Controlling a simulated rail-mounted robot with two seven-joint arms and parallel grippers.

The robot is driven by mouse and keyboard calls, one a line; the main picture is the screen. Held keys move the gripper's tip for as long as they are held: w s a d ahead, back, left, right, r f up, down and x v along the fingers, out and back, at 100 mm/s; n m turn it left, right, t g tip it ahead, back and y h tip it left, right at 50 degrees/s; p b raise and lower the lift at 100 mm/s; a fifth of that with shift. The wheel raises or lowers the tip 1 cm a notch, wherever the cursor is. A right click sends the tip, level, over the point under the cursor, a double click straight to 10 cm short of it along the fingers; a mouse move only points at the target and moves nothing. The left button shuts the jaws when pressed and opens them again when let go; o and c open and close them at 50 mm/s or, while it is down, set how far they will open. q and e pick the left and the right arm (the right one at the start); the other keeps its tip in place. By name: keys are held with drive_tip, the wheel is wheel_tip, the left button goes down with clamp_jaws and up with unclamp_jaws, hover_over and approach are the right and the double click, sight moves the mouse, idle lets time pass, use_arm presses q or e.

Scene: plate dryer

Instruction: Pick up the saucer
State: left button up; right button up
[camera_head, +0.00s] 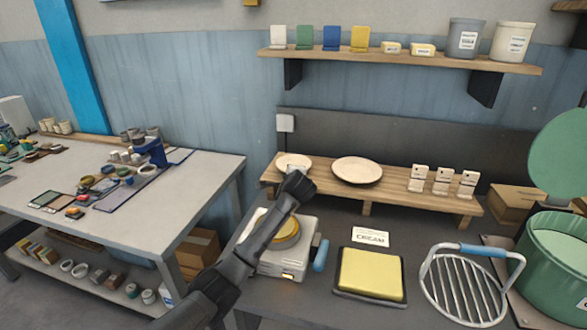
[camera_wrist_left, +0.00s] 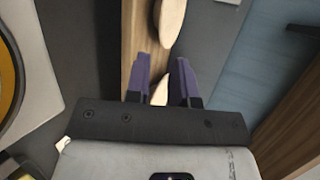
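The saucer (camera_head: 291,161) is the small cream dish at the left end of the low wooden rack (camera_head: 395,186). A larger cream plate (camera_head: 357,170) lies to its right. My left gripper (camera_head: 302,180) is just in front of the saucer, and its fingertips are hard to make out in the head view. In the left wrist view the purple fingers (camera_wrist_left: 163,80) are apart, with a pale piece of the saucer (camera_wrist_left: 159,92) showing between them. Contact cannot be told. The larger plate (camera_wrist_left: 171,20) shows beyond the fingers. My right gripper is not in view.
A scale-like device (camera_head: 290,262) with a yellow disc stands below my left arm. A yellow block on a tray (camera_head: 370,275), a wire grille (camera_head: 465,285) and a green pot (camera_head: 550,260) are to the right. White label stands (camera_head: 442,181) occupy the rack's right part.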

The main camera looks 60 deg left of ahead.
use_arm(q)
drive_tip(key=shift+b+x, duration=2.15)
drive_tip(key=shift+x, duration=3.65)
drive_tip(key=shift+b+x, duration=0.4)
drive_tip(key=shift+x, duration=0.5)
drive_tip(key=shift+a+r, duration=0.1)
drive_tip(key=shift+a, duration=0.05)
drive_tip(key=shift+c, duration=0.4)
clamp_jaws()
